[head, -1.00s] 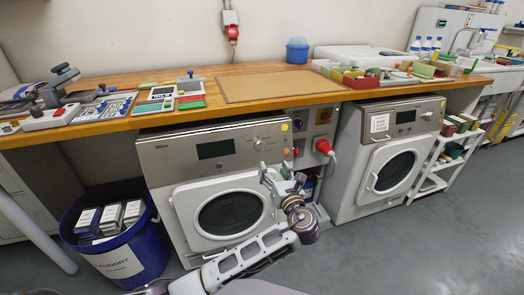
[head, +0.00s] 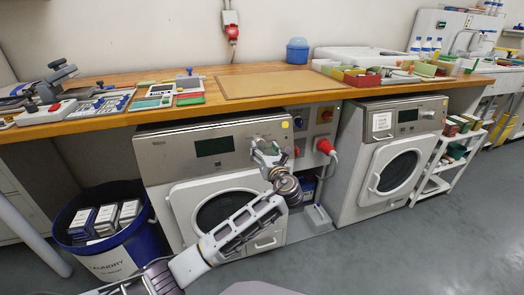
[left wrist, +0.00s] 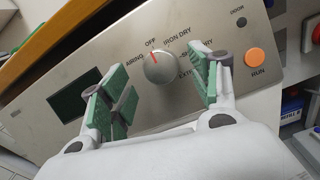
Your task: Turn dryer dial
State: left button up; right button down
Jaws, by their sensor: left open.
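The dryer (head: 176,158) under the wooden counter has a steel front panel with a dark display and a round door. In the left wrist view its round silver dial (left wrist: 160,66) shows a red mark pointing near OFF. Labels such as AIRING and IRON DRY ring it. My left gripper (left wrist: 163,93) is open, its green-padded fingers on either side of the dial in that view. I cannot tell whether they touch it. In the head view the left gripper (head: 268,150) is in front of the panel's right part and hides the dial. My right gripper is not in view.
An orange RUN button (left wrist: 254,56) is right of the dial. A red plug (head: 325,146) sticks out between this dryer and a second dryer (head: 348,190). The wooden counter (head: 140,118) overhangs the panel. A blue laundry bin (head: 135,250) stands at left.

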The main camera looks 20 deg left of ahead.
aim_at(260, 144)
pick_arm(q)
jog(key=shift+b+x, duration=0.35)
jog(key=shift+x, duration=1)
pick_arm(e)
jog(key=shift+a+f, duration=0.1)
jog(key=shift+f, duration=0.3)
pick_arm(q)
jog(key=c, duration=1)
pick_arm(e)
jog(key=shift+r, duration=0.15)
